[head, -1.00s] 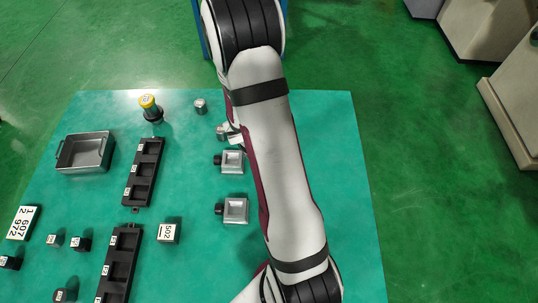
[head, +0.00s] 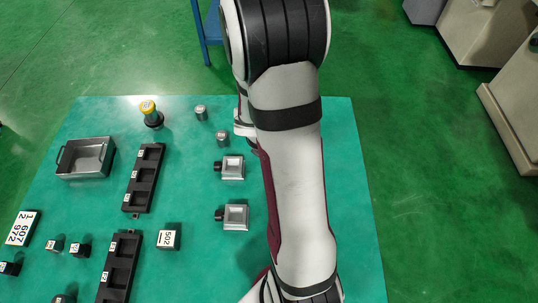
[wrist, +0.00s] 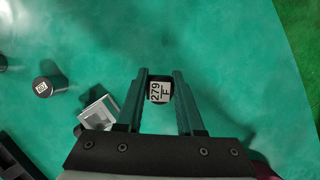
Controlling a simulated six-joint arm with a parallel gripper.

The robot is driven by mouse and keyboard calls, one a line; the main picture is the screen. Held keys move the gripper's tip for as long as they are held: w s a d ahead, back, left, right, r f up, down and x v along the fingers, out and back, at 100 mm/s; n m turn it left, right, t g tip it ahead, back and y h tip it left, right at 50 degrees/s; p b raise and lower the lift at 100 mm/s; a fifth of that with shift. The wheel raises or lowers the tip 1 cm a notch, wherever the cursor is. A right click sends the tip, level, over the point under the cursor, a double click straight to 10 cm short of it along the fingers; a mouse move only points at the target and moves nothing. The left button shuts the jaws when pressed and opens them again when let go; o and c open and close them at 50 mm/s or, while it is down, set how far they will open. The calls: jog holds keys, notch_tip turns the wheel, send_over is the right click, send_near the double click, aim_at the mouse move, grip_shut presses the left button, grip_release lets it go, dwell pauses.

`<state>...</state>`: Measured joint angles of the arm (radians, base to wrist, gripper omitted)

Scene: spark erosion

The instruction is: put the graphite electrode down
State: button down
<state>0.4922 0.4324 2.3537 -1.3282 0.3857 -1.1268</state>
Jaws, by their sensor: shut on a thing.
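In the wrist view my gripper (wrist: 160,76) is shut on a small piece with a white label reading 279 F, which I take as the graphite electrode (wrist: 160,91). The piece sits between the two dark fingers, its label facing the camera; most of its body is hidden. Green table surface shows beyond the fingers; I cannot tell the height of the piece above it. In the head view my arm hides the gripper and the piece.
Two grey square fixtures (head: 231,167) (head: 235,215) stand left of my arm. Grey cylinders (head: 200,112) (head: 222,138), a yellow-topped item (head: 150,113), black racks (head: 145,178) (head: 120,265), a metal tray (head: 86,157) and a 502 block (head: 168,237) lie further left. The table's right side looks clear.

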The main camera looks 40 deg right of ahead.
jog(key=s+d+r, duration=0.4)
jog(key=s+r, duration=0.2)
jog(key=s, duration=0.3)
jog(key=w+r+m+g+y, duration=0.25)
jog(key=w+m+g, duration=0.25)
jog(key=w+m, duration=1.05)
jog(key=w+a+m+t+y, duration=0.2)
jog(key=w+a+m+y, duration=0.5)
jog(key=w+m, duration=0.65)
jog(key=w+a+r+m+t+h, duration=0.1)
jog(key=w+a+m+t, duration=0.1)
jog(key=w+a+m, duration=0.35)
jog(key=w+a+r+m+t, duration=0.2)
jog(key=a+m, duration=0.4)
jog(key=a, duration=0.4)
jog(key=w+a+r+m+t+h, duration=0.1)
jog(key=w+a+m, duration=0.2)
jog(key=a+m, duration=0.35)
jog(key=shift+t, duration=0.3)
jog(key=w+a+f, duration=0.1)
jog(key=a+f, duration=0.2)
jog(key=a, duration=0.1)
jog(key=w+a+f, duration=0.1)
jog(key=a+f, duration=0.3)
jog(key=w+a+f, duration=0.1)
jog(key=a+f, duration=0.2)
jog(key=a, duration=0.1)
jog(key=shift+w+a+f, duration=0.15)
jog(key=shift+w+f, duration=0.25)
jog(key=shift+f, duration=0.15)
